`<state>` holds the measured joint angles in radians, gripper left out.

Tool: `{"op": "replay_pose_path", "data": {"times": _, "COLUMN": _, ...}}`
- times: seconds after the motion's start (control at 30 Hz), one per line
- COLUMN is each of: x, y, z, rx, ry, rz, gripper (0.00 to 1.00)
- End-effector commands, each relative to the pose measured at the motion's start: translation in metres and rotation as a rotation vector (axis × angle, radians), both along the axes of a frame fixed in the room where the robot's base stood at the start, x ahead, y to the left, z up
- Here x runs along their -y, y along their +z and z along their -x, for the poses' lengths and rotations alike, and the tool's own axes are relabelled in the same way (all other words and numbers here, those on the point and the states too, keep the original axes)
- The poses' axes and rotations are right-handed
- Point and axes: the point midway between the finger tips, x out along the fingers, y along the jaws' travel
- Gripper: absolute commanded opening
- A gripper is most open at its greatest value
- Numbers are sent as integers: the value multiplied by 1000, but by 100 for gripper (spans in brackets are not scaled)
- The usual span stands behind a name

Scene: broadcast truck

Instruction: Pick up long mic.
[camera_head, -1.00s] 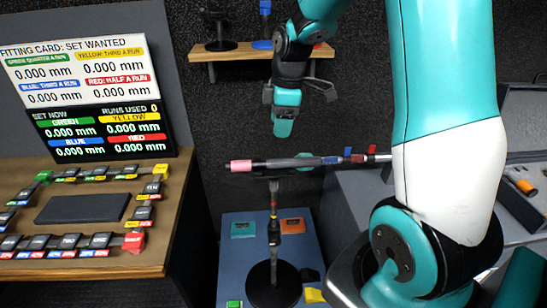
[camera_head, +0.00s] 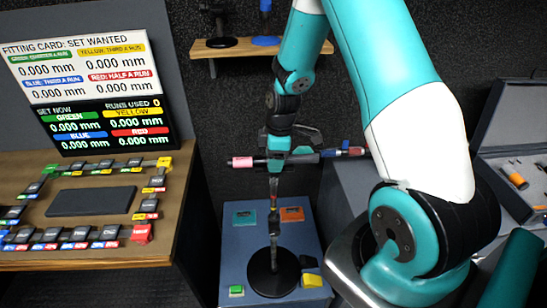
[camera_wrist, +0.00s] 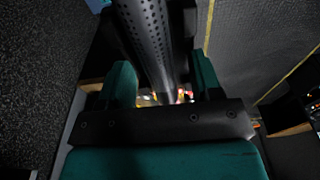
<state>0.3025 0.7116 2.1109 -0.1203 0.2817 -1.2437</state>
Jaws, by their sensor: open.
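The long mic (camera_head: 306,158) lies roughly level across the top of a thin stand (camera_head: 274,235) with a round black base. It is a dark rod with a pink left end; blue and red parts show at its right. My gripper (camera_head: 276,164) is at the rod from above, hiding its middle. In the wrist view, a dark perforated tube (camera_wrist: 150,40), the mic's body, runs between my two teal fingers. The fingers are open on either side of it, and I cannot tell whether they touch it.
The stand is on a blue-grey box (camera_head: 235,255) with coloured blocks. A wooden desk (camera_head: 90,258) with small labelled blocks and display boards is at left. A wall shelf (camera_head: 240,47) is behind my arm. An open grey case (camera_head: 515,150) is at right.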

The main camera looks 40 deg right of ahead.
Motion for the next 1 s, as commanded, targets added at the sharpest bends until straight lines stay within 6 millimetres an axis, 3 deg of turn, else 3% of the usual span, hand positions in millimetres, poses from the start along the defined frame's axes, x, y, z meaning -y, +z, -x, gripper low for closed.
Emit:
{"op": "replay_pose_path", "data": {"times": 0.17, "x": 0, "y": 0, "z": 0, "rx": 0, "ry": 0, "rz": 0, "gripper": 56}}
{"op": "replay_pose_path", "data": {"times": 0.4, "x": 0, "y": 0, "z": 0, "rx": 0, "ry": 0, "rz": 0, "gripper": 1}}
{"op": "replay_pose_path", "data": {"times": 0.77, "x": 0, "y": 4, "z": 0, "rx": 1, "ry": 0, "rz": 0, "gripper": 0}}
{"op": "replay_pose_path", "data": {"times": 1.0, "x": 0, "y": 32, "z": -1, "rx": 8, "ry": 0, "rz": 1, "gripper": 0}}
